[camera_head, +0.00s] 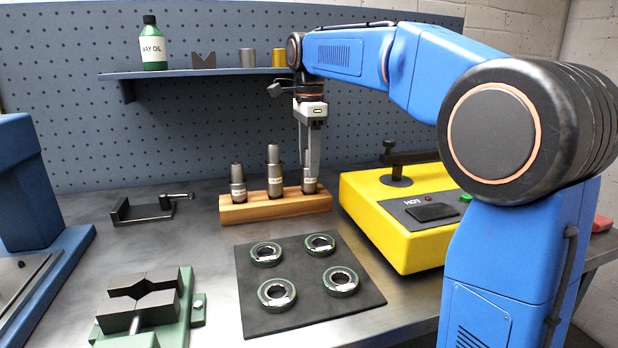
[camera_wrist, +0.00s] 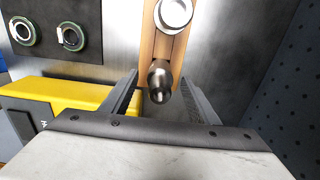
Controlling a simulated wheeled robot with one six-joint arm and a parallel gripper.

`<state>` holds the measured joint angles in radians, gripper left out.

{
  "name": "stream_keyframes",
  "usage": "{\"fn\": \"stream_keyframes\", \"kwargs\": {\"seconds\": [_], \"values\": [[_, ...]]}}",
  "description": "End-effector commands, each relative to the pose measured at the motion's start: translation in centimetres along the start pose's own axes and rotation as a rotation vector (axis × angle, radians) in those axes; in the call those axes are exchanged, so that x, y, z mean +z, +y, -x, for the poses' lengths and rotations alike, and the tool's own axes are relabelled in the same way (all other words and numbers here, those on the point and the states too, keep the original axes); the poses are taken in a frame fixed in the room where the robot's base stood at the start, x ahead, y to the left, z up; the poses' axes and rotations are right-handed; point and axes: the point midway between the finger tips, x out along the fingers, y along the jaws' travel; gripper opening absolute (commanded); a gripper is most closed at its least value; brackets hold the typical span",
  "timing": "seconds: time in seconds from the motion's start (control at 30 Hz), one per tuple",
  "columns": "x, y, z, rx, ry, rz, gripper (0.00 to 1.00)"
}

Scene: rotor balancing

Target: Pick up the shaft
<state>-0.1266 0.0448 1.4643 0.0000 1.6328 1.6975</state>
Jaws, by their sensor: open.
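A wooden block (camera_head: 276,206) on the bench holds three upright stepped steel shafts with pale labels: a left one (camera_head: 237,184), a taller middle one (camera_head: 274,172) and a right one (camera_head: 309,185). My gripper (camera_head: 310,168) points down at the right shaft, its fingers partly hiding that shaft's top. In the wrist view the open fingers (camera_wrist: 158,84) stand on either side of the right shaft (camera_wrist: 160,82), with gaps visible. The middle shaft (camera_wrist: 173,12) shows beyond it at the top edge. My gripper holds nothing.
A yellow machine (camera_head: 385,225) marked HOT stands just right of the block. A dark mat (camera_head: 308,283) with several green-edged rings lies in front. A green vise-like fixture (camera_head: 150,305) is front left, and a dark bracket (camera_head: 143,211) is left of the block. A shelf (camera_head: 190,72) hangs behind.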

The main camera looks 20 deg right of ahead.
Motion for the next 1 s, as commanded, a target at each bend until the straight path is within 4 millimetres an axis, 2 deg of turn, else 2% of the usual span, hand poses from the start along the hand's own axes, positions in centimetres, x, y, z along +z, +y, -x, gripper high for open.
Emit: {"fn": "stream_keyframes", "kwargs": {"seconds": [0.17,0.43,0.47,0.67,1.0], "values": [[0.0,0.0,-1.8,0.0,0.0,0.0,0.55],[0.0,0.0,-2.1,0.0,0.0,0.0,0.55],[0.0,0.0,-2.1,0.0,0.0,0.0,0.52],[0.0,0.0,-2.1,0.0,0.0,0.0,0.04],[0.0,0.0,-1.6,-0.003,0.0,0.0,0.04]]}}
